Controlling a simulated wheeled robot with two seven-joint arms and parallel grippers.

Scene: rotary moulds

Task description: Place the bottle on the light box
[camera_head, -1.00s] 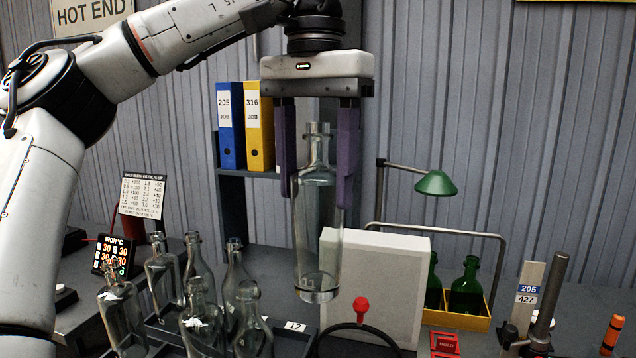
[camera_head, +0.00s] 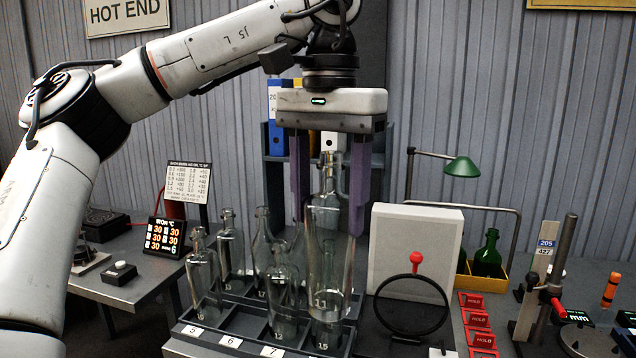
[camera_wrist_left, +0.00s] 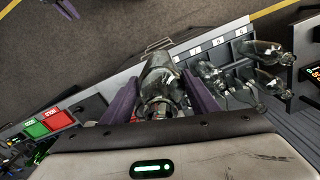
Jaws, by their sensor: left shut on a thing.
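My left gripper (camera_head: 328,222) is shut on a clear glass bottle (camera_head: 328,265), its purple fingers either side of the neck and shoulder. The bottle hangs upright, its base overlapping the right end of the rack in the head view; whether it touches is unclear. In the left wrist view the bottle (camera_wrist_left: 160,82) lies between the fingers. The light box, a pale upright panel (camera_head: 415,245), stands right of the bottle, apart from it in the picture.
A dark numbered rack (camera_head: 195,332) with several clear bottles (camera_head: 203,280) stands left and below. A black ring with a red knob (camera_head: 416,262) is in front of the light box. Red HOLD blocks (camera_head: 478,320), green bottle (camera_head: 488,255) and gauge post (camera_head: 562,255) stand right.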

